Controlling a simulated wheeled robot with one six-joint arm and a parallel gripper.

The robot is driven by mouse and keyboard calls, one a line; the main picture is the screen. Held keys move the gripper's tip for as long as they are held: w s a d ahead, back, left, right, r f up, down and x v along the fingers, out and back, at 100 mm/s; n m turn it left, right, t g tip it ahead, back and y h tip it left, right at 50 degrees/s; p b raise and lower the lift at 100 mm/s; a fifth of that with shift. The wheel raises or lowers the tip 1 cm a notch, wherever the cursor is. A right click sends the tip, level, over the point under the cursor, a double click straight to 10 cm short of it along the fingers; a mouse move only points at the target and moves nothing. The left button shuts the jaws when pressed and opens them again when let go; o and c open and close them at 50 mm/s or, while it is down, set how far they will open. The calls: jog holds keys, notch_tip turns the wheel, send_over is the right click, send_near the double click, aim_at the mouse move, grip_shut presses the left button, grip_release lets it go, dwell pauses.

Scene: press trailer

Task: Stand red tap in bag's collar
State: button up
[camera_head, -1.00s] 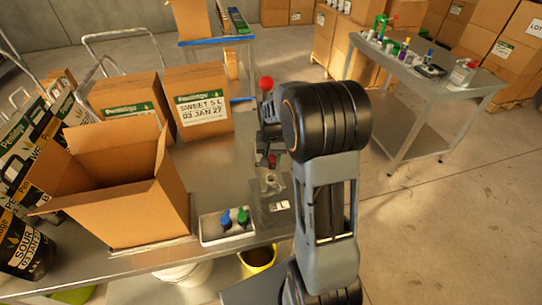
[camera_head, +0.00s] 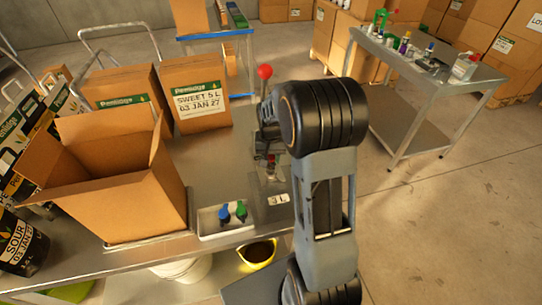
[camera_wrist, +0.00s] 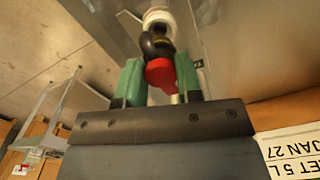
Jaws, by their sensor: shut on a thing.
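In the wrist view my gripper (camera_wrist: 159,65) has its green-padded fingers closed on the red tap (camera_wrist: 160,75), one on each side. A black part sits just beyond the red part. Past it is a pale round collar (camera_wrist: 158,17), in line with the tap; I cannot tell whether they touch. In the head view a small red spot of the tap (camera_head: 271,158) shows below the red-knobbed press lever (camera_head: 265,72). My arm hides most of the gripper there. The bag itself is not clearly seen.
An open carton (camera_head: 125,205) stands on the steel bench's left. A white tray (camera_head: 207,222) with blue and green taps lies at the front edge. A closed labelled carton (camera_head: 197,95) stands behind. A side table (camera_head: 420,75) with bottles is at right, across open floor.

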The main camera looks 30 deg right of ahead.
jog(key=shift+f+b, duration=0.8)
jog(key=shift+f, duration=0.45)
jog(key=shift+f, duration=0.2)
jog(key=o, duration=1)
notch_tip(320, 180, up, 14)
jog(key=shift+f+b, duration=0.1)
jog(key=shift+b, duration=0.55)
